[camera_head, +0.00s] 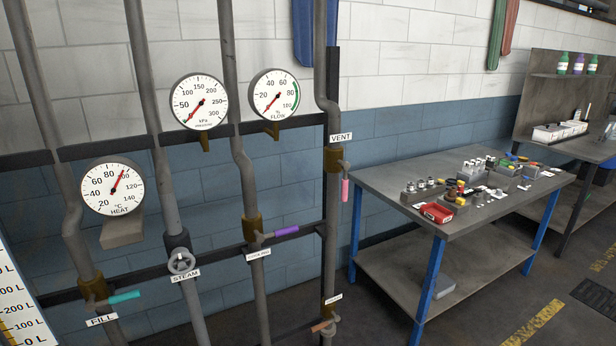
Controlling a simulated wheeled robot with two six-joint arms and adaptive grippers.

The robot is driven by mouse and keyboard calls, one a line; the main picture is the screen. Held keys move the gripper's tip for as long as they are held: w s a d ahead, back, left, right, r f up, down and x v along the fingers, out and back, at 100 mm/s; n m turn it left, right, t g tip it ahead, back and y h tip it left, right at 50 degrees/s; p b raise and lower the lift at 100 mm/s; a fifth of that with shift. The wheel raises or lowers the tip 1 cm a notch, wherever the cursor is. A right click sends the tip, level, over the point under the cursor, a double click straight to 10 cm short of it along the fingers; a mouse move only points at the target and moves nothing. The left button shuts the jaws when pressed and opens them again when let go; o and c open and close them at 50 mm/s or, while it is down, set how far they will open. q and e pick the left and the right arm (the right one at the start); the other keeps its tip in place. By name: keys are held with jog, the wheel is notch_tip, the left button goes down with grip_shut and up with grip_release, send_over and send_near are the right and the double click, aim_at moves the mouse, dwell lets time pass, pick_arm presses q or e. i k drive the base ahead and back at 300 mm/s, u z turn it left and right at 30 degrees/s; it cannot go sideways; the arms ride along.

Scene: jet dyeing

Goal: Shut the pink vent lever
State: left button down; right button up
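The pink vent lever (345,190) hangs down from a brass valve (333,159) on the rightmost grey pipe. A white VENT label (340,137) sits just above the valve. The lever points straight down, roughly in line with the pipe and a little to its right. Nothing covers it. Neither of my grippers shows in the head view.
Other controls stand on the pipes to the left: a teal FILL lever (124,297), a STEAM handwheel (182,262) and a purple lever (286,230). An orange lever (322,326) is below. A metal workbench (384,187) with small parts stands right.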

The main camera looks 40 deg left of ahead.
aim_at(345, 166)
jog(key=u, duration=0.75)
jog(key=i, duration=0.8)
jog(key=u, duration=1)
